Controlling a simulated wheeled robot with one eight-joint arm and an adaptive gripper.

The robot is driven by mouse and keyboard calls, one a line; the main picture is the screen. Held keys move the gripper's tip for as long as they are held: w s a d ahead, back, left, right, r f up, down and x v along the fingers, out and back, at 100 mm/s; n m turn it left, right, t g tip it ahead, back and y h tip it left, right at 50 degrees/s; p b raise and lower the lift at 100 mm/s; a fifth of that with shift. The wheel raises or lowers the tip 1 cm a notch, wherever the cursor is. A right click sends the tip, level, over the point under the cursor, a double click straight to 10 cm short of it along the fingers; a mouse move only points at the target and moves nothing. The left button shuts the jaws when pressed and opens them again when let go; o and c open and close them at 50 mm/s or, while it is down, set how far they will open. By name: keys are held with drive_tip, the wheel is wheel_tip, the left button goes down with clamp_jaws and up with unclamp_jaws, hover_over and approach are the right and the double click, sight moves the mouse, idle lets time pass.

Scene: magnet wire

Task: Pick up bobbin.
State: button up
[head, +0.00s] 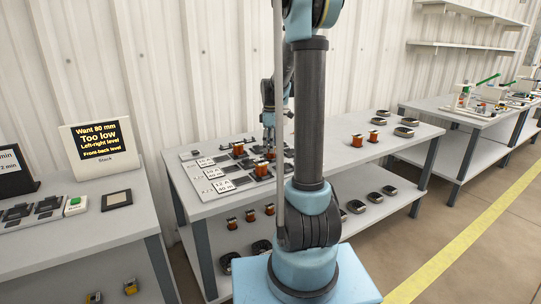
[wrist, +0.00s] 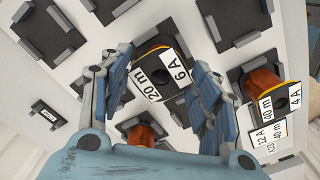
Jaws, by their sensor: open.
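Several copper-wound bobbins with dark ends sit on dark square holders on the work table (head: 335,165). In the wrist view, the bobbin labelled 20 m 6 A (wrist: 158,68) lies between the two fingers of my gripper (wrist: 163,68). The fingers are spread apart, with no clear contact visible. A bobbin labelled 40 m 4 A (wrist: 266,88) stands just right of the right finger. In the head view my gripper is low over the bobbins, partly hidden by my arm.
Empty dark holders (wrist: 48,32) lie at the upper left of the wrist view. Two bobbins (head: 357,140) stand apart on the table's right, near black parts (head: 403,132). A shelf below holds more bobbins. A sign (head: 98,147) reading "Too low" stands on the left table.

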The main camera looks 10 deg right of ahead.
drive_tip(key=shift+f, duration=1.3)
drive_tip(key=c, duration=0.9)
